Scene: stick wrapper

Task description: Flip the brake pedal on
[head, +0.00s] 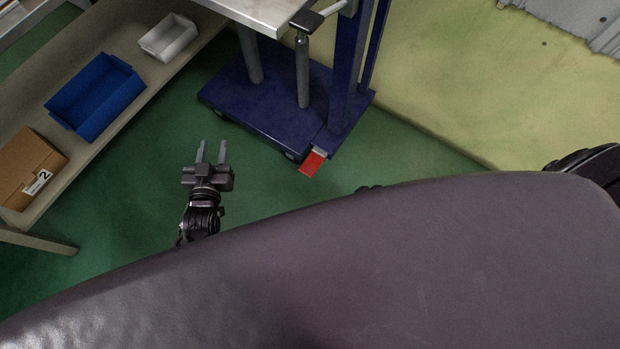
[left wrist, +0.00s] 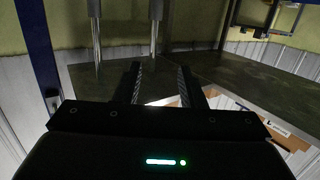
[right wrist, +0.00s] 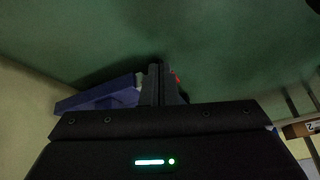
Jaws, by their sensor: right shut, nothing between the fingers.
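The red brake pedal (head: 312,163) sticks out low at the near corner of the blue wheeled cart base (head: 262,104). My left gripper (head: 211,152) is open and empty, left of the pedal and apart from it. Its two spread fingers also show in the left wrist view (left wrist: 161,78). My right gripper (right wrist: 162,78) is shut and empty in the right wrist view. A sliver of the red pedal (right wrist: 178,79) shows just beside its fingertips, mostly hidden by them. I cannot tell whether they touch. In the head view my body hides the right gripper.
The cart has blue uprights (head: 347,85) and a light worktop (head: 272,12) above. A shelf at left holds a blue bin (head: 97,97), a white bin (head: 168,37) and a cardboard box (head: 29,168). Green floor (head: 130,190) lies free between shelf and cart.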

